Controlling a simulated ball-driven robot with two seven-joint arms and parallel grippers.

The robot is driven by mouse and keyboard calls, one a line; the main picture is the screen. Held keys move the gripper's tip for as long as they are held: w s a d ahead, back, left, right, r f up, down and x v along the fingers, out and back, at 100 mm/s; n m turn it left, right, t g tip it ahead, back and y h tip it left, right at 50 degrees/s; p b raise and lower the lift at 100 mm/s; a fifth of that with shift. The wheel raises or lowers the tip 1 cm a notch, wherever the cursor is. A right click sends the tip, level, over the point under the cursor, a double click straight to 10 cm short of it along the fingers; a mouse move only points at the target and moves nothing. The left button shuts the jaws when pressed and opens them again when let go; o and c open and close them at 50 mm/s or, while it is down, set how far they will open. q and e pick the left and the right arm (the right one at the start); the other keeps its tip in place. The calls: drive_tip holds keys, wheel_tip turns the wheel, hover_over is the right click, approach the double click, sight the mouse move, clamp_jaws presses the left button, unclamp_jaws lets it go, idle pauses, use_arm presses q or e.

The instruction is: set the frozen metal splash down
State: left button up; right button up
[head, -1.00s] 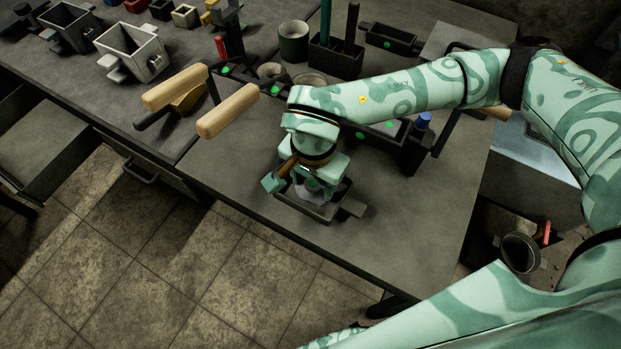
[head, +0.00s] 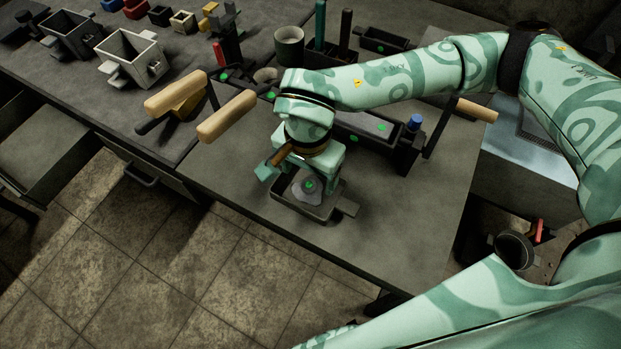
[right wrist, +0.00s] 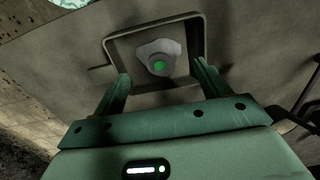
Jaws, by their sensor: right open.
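The frozen metal splash (head: 305,190) is a small grey irregular piece with a green dot on top. It lies in a shallow dark rectangular tray (head: 327,215) near the front edge of the bench. In the right wrist view the splash (right wrist: 160,62) sits inside the tray (right wrist: 204,28), apart from the fingers. My right gripper (right wrist: 165,85) is open, with its fingers spread at the tray's near side; in the head view the right gripper (head: 297,172) is just behind and above the splash. My left gripper is not in view.
Behind my gripper stand a grey cup (head: 289,44), a tool rack and a long dark box (head: 362,130). Wooden-handled tools (head: 226,116) lie to the left. The bench right of the tray (head: 400,215) is clear.

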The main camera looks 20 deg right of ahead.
sight(309, 185)
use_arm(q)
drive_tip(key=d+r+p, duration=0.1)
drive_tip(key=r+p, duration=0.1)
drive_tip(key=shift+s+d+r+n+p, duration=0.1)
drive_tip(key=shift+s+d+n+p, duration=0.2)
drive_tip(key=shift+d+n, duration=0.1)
use_arm(e)
wheel_tip(309, 185, up, 8)
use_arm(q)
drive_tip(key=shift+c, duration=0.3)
use_arm(e)
drive_tip(key=shift+r, duration=0.1)
idle(0.6)
